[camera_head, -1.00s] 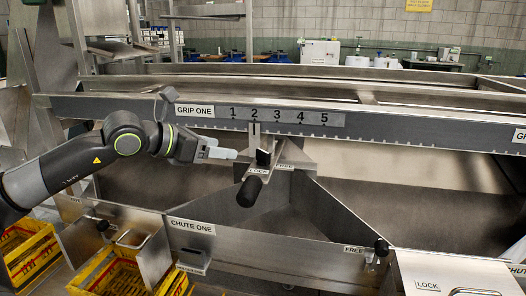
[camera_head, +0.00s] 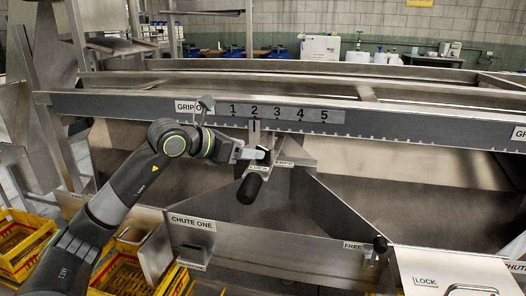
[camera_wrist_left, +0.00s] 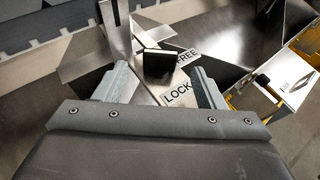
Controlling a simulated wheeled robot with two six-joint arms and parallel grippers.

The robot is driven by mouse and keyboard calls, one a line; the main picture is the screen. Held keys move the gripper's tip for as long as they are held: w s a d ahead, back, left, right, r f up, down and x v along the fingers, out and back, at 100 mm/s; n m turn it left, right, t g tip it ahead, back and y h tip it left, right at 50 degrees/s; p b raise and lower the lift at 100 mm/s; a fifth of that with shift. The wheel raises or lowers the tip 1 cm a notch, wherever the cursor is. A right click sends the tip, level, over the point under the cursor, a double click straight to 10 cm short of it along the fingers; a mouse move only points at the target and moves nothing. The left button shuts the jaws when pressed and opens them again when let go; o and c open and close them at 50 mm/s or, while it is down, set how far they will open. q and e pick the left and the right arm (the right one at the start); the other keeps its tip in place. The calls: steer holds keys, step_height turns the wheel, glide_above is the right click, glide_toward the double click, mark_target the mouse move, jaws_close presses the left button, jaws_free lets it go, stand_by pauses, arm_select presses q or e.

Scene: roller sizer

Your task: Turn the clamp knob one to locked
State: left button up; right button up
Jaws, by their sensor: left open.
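The clamp knob is a small black block (camera_wrist_left: 158,64) on a metal carriage under the GRIP ONE scale (camera_head: 280,113). In the wrist view it stands between and just beyond the two grey fingers of my left gripper (camera_wrist_left: 160,88). That gripper is open, with a finger on each side and no contact visible. A FREE label (camera_wrist_left: 187,56) and a LOCK label (camera_wrist_left: 179,95) lie beside the knob. In the head view my left gripper (camera_head: 253,153) reaches in from the left, its fingertips at the knob and partly covering it. My right gripper is not in view.
A black cylindrical handle (camera_head: 249,189) juts out below the carriage. The long notched rail (camera_head: 400,124) runs above it. The CHUTE ONE panel (camera_head: 260,243) is below, with a FREE-labelled black knob (camera_head: 380,243) at its right. Yellow crates (camera_head: 25,240) stand lower left.

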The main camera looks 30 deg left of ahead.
mark_target(263, 147)
arm_select(q)
steer(key=shift+x, duration=3.25)
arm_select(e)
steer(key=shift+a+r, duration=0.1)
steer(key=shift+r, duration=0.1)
arm_select(q)
steer(key=shift+c, duration=0.4)
steer(key=shift+s, duration=0.1)
steer(key=c, duration=0.9)
